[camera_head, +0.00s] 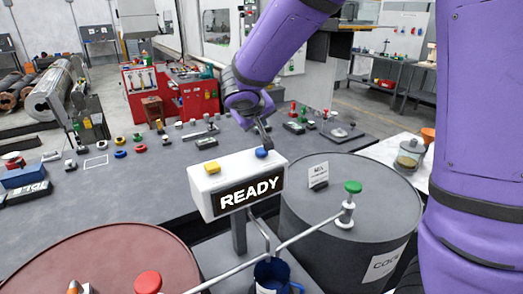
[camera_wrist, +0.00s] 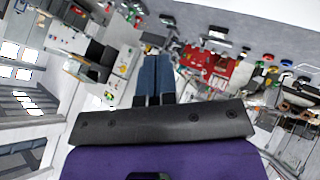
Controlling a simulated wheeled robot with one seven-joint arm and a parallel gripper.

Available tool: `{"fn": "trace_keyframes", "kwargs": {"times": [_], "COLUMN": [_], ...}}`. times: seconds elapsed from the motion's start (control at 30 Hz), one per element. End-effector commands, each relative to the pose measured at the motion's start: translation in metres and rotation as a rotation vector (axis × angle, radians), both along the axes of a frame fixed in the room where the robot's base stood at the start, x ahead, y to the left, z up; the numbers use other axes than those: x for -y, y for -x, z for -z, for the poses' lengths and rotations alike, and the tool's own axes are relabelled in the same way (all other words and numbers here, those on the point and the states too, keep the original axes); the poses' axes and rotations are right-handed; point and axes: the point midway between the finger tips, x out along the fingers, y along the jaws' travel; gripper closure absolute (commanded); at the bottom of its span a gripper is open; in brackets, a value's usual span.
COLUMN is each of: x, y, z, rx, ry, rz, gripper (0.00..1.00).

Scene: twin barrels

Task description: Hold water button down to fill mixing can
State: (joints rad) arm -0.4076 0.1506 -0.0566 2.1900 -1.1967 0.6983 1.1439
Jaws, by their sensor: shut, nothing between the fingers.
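A white control box (camera_head: 238,183) shows READY on its dark display. A yellow button (camera_head: 207,168) and a blue button (camera_head: 261,153) sit on its top; neither shows a readable label. My gripper (camera_head: 265,143) is shut and empty, with its fingertips right at the blue button. I cannot tell whether they touch or press it. The shut fingers also show in the wrist view (camera_wrist: 154,80), but the button does not. The blue mixing can (camera_head: 272,272) stands below the box by the pipe outlet, partly cut off by the lower edge. Its inside looks dark and its fill level is unclear.
A red-brown barrel (camera_head: 105,265) stands at left and a grey barrel (camera_head: 345,205) at right, with a green-knobbed valve (camera_head: 348,200). A pipe (camera_head: 275,251) runs between them. The grey table (camera_head: 120,190) behind holds several coloured small parts. A glass jar (camera_head: 410,155) stands at right.

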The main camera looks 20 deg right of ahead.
Motion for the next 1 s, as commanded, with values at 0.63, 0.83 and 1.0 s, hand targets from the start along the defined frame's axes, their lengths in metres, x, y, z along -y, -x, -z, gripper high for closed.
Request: {"fn": "trace_keyframes", "kwargs": {"times": [0.63,0.83,1.0], "x": [-0.001,0.000,-0.001], "y": [0.000,0.000,0.000], "z": [0.049,0.048,0.048], "rx": [0.001,0.001,0.001], "ry": [-0.001,-0.001,-0.001], "rz": [-0.001,-0.001,-0.001], "gripper": [1.00,1.00,1.00]}}
